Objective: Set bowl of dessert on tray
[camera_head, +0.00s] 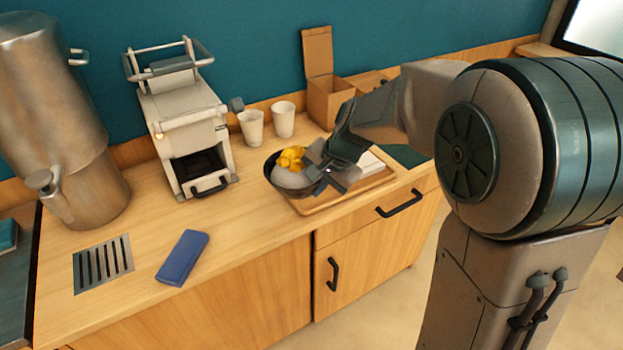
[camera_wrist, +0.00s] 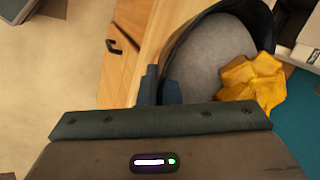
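The dark bowl (camera_head: 299,192) holds a grey rounded dessert (camera_head: 290,179) topped with yellow pieces (camera_head: 291,158). In the head view it overlaps the left end of the wooden tray (camera_head: 328,204); I cannot tell whether it touches the tray. My gripper (camera_head: 326,178) is at the bowl's right side. In the wrist view the bowl (camera_wrist: 188,38) is at the upper right, and the fingers (camera_wrist: 160,90) sit close together at its rim, shut on it. My gripper hides part of the tray.
A pale flat item (camera_head: 370,163) lies at the tray's right part. Two white cups (camera_head: 283,119), an open cardboard box (camera_head: 325,102) and a white machine (camera_head: 188,130) stand behind. A blue case (camera_head: 183,257) lies front left. The counter left of the bowl is clear.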

